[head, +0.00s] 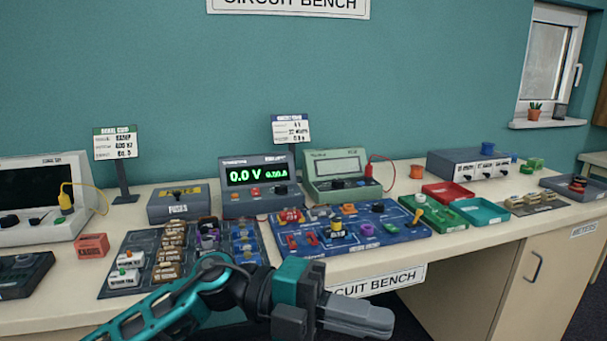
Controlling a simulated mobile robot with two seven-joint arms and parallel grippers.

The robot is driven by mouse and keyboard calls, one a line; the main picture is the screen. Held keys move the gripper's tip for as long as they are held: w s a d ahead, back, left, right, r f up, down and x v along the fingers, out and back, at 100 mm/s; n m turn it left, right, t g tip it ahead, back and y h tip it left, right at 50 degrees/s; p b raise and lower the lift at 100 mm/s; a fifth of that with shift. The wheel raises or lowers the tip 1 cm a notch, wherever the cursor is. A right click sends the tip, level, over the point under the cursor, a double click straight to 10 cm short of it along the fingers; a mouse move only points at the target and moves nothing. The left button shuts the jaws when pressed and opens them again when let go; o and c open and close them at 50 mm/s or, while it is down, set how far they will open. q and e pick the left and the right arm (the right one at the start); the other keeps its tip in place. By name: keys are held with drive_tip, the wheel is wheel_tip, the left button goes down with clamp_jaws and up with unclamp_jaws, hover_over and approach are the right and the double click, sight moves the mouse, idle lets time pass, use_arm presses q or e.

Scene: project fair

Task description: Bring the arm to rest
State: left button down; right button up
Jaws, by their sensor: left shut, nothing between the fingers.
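My left arm comes in from the lower left with teal and dark links. My left gripper (362,316) is in front of the bench's front edge, over the lower middle of the picture. Its fingers point right and are shut with nothing between them. It appears clear of the things on the bench. My right gripper does not show.
The bench (140,213) carries a blue circuit board (372,245), a dark parts tray (118,262), a power supply (257,202) reading 0.0 V, a green meter (341,190) and red and teal bins (480,211). A cabinet (560,260) stands below right.

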use_arm(q)
drive_tip(key=w+a+n+t+h+p, duration=0.2)
drive_tip(key=w+a+n+t+h, duration=0.3)
drive_tip(key=n+t, duration=1)
drive_tip(key=w+a+f+n+t+y, duration=0.3)
drive_tip(key=a+f+n+t+y, duration=0.5)
drive_tip(key=f+n+y, duration=0.4)
drive_tip(key=s+a+f+n+g+y+p, duration=0.1)
drive_tip(key=s+a+f+n+g+y, duration=0.2)
drive_tip(key=s+a+f, duration=0.3)
drive_tip(key=s+a+f+n+g+y, duration=0.3)
drive_tip(key=s+a+f+n+y, duration=0.2)
drive_tip(key=s+f, duration=0.3)
wheel_tip(320, 180, down, 4)
drive_tip(key=shift+s+a+f+n+p, duration=0.1)
drive_tip(key=shift+s+a+n+p, duration=0.1)
drive_tip(key=shift+a+n+p, duration=0.25)
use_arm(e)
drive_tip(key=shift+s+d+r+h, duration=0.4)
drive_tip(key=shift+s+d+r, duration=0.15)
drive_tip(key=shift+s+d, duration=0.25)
use_arm(q)
drive_tip(key=shift+d, duration=0.1)
